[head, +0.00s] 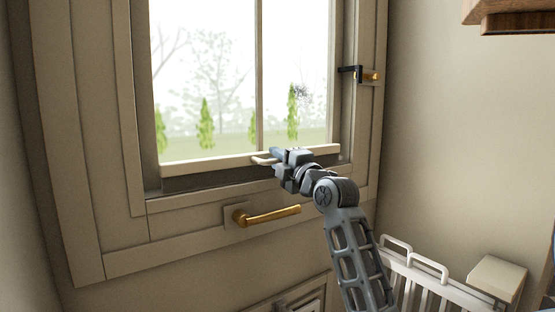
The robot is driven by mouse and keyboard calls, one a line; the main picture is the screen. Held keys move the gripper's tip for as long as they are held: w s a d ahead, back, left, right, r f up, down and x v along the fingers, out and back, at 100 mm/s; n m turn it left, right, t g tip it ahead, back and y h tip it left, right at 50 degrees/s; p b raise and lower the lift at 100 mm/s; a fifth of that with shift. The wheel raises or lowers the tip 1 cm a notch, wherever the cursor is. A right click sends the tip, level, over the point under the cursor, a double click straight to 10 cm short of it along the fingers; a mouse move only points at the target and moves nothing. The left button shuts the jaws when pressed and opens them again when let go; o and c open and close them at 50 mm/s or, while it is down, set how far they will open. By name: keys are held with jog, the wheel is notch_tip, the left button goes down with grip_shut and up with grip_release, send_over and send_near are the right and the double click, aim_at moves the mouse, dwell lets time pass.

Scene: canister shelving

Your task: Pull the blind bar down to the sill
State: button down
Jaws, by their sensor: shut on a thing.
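The blind bar (205,163) is a pale cream bar across the bottom of the window, tilted slightly in the picture. It lies low, a little above the window's bottom ledge (180,203), with a dark band between them. My gripper (274,157) is shut at a small pale pull (262,160) at the middle of the bar. The fingertips and the part of the bar behind my gripper are partly hidden.
A brass handle (270,215) sticks out of the frame below the window. A dark latch with a brass knob (362,75) is on the right side. A white slatted rack (430,285) and a pale box (497,278) stand at lower right. A wooden shelf (510,18) juts in at upper right.

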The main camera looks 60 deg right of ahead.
jog(key=shift+f+b, duration=1.75)
jog(key=shift+f, duration=0.35)
jog(key=c, duration=1.1)
grip_release()
